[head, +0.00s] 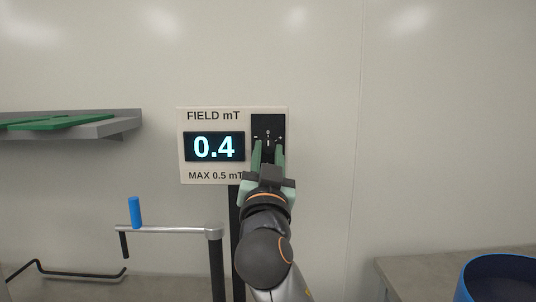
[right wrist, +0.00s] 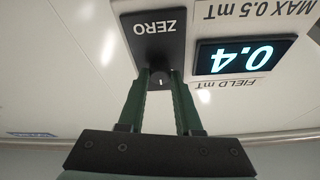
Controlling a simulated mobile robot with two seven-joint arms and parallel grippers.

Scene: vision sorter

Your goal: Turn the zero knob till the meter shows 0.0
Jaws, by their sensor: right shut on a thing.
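The meter panel (head: 183,150) is a pale board on a dark post, marked FIELD mT and MAX 0.5 mT. Its display (head: 214,147) reads 0.4, and the display also shows upside down in the right wrist view (right wrist: 237,57). The black zero plate (head: 268,121) is on the panel's right side, with small white marks. My right gripper (head: 268,152) is at this plate, its green fingers shut on the dark round zero knob (right wrist: 161,81). A short white line shows on the knob's face. The fingers cover part of the knob. My left gripper is out of view.
A metal arm (head: 170,230) with a blue upright handle (head: 135,212) stands at lower left, close to the panel's post. A grey shelf (head: 110,127) holds a green item (head: 55,122). A blue bin (head: 500,268) is by a grey counter (head: 425,272) at right.

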